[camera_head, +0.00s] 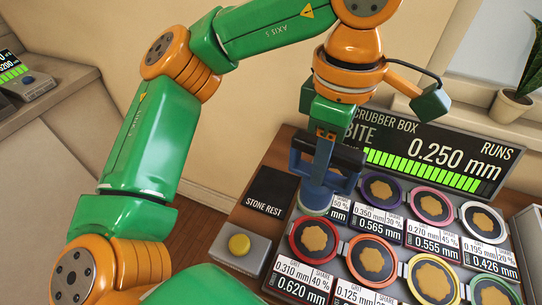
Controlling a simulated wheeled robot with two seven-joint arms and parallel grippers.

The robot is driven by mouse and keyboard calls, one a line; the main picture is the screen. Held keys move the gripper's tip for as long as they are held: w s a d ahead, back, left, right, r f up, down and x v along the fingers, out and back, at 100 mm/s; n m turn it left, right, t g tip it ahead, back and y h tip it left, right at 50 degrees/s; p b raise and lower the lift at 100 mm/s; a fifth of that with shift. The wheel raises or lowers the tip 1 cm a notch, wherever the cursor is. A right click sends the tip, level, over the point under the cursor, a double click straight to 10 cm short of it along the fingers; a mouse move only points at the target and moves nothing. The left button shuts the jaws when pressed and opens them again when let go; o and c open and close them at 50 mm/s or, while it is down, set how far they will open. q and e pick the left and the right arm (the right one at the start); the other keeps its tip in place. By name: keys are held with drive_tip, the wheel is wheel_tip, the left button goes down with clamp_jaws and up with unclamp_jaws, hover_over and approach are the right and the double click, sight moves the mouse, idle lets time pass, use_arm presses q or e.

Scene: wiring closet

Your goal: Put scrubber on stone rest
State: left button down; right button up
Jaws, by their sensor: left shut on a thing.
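The scrubber (314,199) has a blue-grey round base and a dark blue handle. My left gripper (325,148) is above it, shut on its handle, and hides part of it. The scrubber is just right of the stone rest (268,186), a black pad with white lettering on the brown table. The scrubber's base looks clear of the pad, near the back left end of the disc rows. I cannot tell whether its base touches the surface below. My right gripper is not in view.
Several discs with coloured rims (373,261) and number plates fill the table to the right. A display (440,160) reading 0.250 mm stands behind. A yellow button on a grey box (239,245) is in front of the pad. A potted plant (511,106) stands at the back right.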

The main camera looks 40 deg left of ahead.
use_arm(q)
drive_tip(key=shift+n, duration=0.5)
drive_tip(key=w+a+f, duration=0.2)
drive_tip(key=a+f, duration=0.4)
drive_tip(key=w+a+f+p, duration=0.1)
drive_tip(key=w+a+f, duration=0.2)
drive_tip(key=a+f, duration=0.3)
drive_tip(key=shift+w+a+f, duration=0.25)
drive_tip(key=shift+a+f, duration=0.1)
drive_tip(key=shift+f, duration=0.05)
drive_tip(key=shift+f, duration=0.25)
drive_tip(key=c, duration=0.6)
unclamp_jaws()
drive_tip(key=shift+r, duration=0.15)
